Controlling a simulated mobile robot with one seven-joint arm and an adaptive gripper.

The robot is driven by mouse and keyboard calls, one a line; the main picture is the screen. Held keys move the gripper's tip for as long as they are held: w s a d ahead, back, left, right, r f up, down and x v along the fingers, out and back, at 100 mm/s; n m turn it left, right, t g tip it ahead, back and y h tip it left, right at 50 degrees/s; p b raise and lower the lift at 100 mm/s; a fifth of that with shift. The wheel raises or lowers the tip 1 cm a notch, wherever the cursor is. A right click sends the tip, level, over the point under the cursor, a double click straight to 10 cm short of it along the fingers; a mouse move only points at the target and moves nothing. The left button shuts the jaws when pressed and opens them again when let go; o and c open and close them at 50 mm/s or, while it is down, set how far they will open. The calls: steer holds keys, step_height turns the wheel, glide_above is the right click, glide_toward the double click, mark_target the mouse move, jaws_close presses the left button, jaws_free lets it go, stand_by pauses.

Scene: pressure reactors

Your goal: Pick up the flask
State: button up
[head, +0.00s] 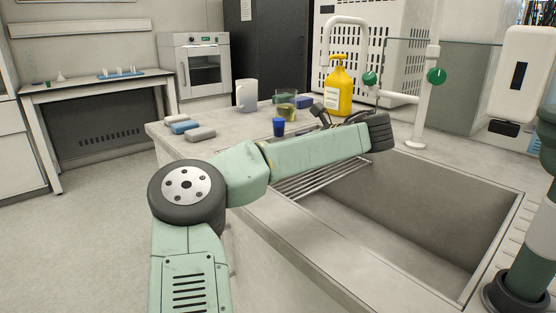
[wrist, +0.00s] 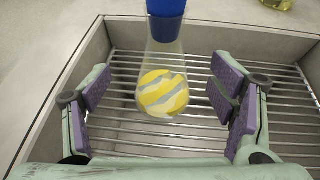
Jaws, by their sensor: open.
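The flask (wrist: 161,75) is clear glass with a blue stopper (wrist: 166,18) and a round yellow-and-grey striped patch low in its body. In the wrist view it is upright over a metal wire rack (wrist: 205,120). My gripper (wrist: 160,86) is open, with purple finger pads to the left and right of the flask; a gap shows on each side. In the head view my gripper (head: 331,114) is partly hidden by my arm. A blue top (head: 279,127), apparently the flask's stopper, shows above my arm, which hides the body below.
The rack lies in a recess beside a large sink basin (head: 420,210). Behind are a beaker with yellowish liquid (head: 286,108), a yellow pump bottle (head: 339,90) and a white jug (head: 247,95). Grey and blue blocks (head: 184,127) lie on the counter's left. Green-knobbed taps (head: 437,76) stand right.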

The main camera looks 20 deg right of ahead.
steer(key=shift+d+f+p+x, duration=0.15)
steer(key=shift+p+x, duration=0.1)
steer(key=shift+x, duration=0.65)
steer(key=shift+d+f+p+x, duration=0.1)
steer(key=shift+p+x, duration=0.1)
steer(key=shift+x, duration=0.65)
steer(key=shift+d+f+p+x, duration=0.15)
steer(key=shift+p+x, duration=0.1)
steer(key=shift+x, duration=0.65)
steer(key=shift+a, duration=0.1)
steer(key=shift+c, duration=0.6)
jaws_close()
